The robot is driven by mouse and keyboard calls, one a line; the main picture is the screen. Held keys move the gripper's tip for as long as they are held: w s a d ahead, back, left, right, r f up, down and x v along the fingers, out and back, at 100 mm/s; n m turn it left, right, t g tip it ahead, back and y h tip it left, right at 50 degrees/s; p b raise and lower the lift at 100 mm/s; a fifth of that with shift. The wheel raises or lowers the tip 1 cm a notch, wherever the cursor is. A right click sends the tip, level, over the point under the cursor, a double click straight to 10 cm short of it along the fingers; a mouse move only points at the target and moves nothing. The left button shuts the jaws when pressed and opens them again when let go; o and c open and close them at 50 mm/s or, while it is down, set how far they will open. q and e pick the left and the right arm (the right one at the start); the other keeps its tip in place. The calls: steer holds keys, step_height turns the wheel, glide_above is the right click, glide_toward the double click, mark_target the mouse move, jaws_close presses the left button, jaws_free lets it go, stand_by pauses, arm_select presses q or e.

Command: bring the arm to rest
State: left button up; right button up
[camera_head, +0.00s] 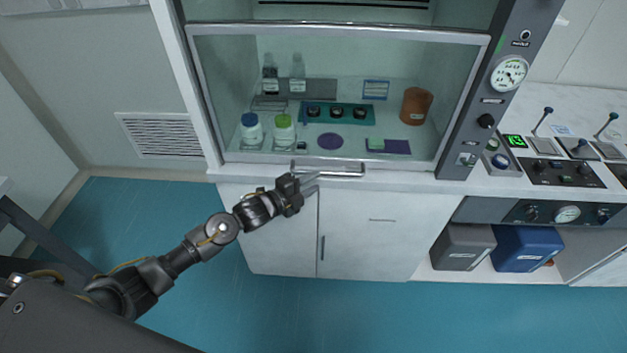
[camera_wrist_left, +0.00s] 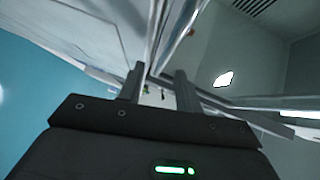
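My left arm (camera_head: 190,247) reaches in from the lower left in the head view. Its gripper (camera_head: 312,179) is just in front of the fume hood, by the left end of the sash handle (camera_head: 340,174). The two fingers overlap the handle in the picture; I cannot tell whether they touch it. In the left wrist view the fingers of the left gripper (camera_wrist_left: 159,78) stand apart, with a gap and nothing clearly held between them. My right gripper is in neither view.
Inside are a blue-capped bottle (camera_head: 250,132), a green-capped bottle (camera_head: 284,134), a brown jar (camera_head: 416,106) and a teal rack (camera_head: 350,116). White cabinets (camera_head: 370,235) stand below. Blue floor (camera_head: 200,315) is free in front.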

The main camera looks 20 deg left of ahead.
arm_select(q)
steer(key=shift+s+a+r, duration=0.2)
steer(key=shift+s+r, duration=0.1)
steer(key=shift+s, duration=0.25)
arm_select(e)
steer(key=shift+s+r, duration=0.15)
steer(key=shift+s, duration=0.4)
arm_select(q)
steer(key=shift+a, duration=0.1)
steer(key=shift+a, duration=0.1)
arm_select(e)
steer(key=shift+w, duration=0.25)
